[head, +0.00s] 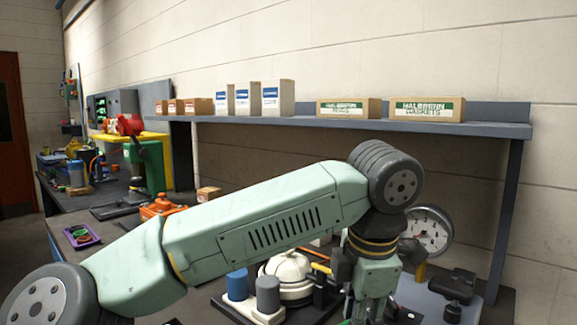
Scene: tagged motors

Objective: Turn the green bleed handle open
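My pale green arm crosses the head view and bends down at the right, over the cluttered bench. My gripper (368,308) points down at the bottom edge, beside a round pressure gauge (432,232) with a white dial. Its fingertips are cut off or hidden, so I cannot tell whether it is open, shut or touching anything. I cannot make out the green bleed handle; the area around the gripper is dark and partly blocked by my arm.
A white domed part (287,272) and grey and blue cylinders (268,294) stand left of the gripper. A dark block (457,284) lies to its right. A shelf (450,127) with several boxes runs along the wall behind. A purple tray (82,236) lies at the left.

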